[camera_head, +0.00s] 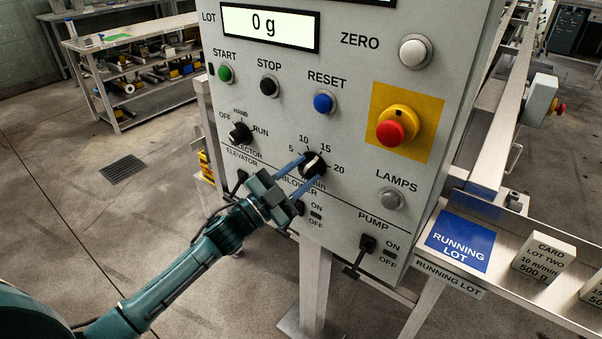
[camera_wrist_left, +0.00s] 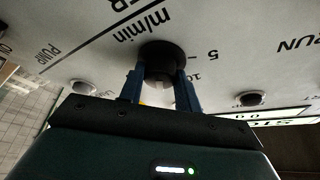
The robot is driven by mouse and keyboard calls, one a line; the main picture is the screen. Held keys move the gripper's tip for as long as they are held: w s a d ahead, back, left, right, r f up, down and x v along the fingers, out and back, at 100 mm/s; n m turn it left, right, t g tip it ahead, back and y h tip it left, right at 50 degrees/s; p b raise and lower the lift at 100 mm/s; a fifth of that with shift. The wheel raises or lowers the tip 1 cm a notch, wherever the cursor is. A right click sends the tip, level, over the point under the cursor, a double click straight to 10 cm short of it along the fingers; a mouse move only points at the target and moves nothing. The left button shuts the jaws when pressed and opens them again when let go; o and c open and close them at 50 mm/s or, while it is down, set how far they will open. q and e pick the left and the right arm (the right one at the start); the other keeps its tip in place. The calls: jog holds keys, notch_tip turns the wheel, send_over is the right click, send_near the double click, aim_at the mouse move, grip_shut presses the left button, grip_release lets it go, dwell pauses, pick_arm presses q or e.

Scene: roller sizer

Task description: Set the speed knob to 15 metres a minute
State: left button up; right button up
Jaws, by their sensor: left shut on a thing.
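The black speed knob (camera_head: 314,166) sits on the grey panel among the marks 5, 10, 15 and 20, with m/min below. Its white pointer line slants to the upper right, roughly toward 15; the exact setting is hard to tell. My left gripper (camera_head: 308,170) reaches in from the lower left, its two blue fingers shut on the knob's sides. In the left wrist view the dark knob (camera_wrist_left: 163,57) sits between the fingertips (camera_wrist_left: 161,78), near the 5 and a partly hidden 10. My right gripper is not in view.
Around the knob are the selector (camera_head: 240,133), the blue reset button (camera_head: 324,103), the red emergency stop (camera_head: 392,130), the lamps button (camera_head: 391,199) and the pump switch (camera_head: 367,244). The display (camera_head: 268,25) reads 0 g.

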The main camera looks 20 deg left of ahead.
pick_arm(q)
jog(key=o, duration=1)
jog(key=shift+c, duration=0.2)
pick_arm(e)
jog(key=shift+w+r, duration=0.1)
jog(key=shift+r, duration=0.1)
pick_arm(q)
jog(key=b+v, duration=0.2)
jog(key=v, duration=1.1)
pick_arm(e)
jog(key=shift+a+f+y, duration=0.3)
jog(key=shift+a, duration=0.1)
pick_arm(q)
jog(key=shift+s, duration=0.1)
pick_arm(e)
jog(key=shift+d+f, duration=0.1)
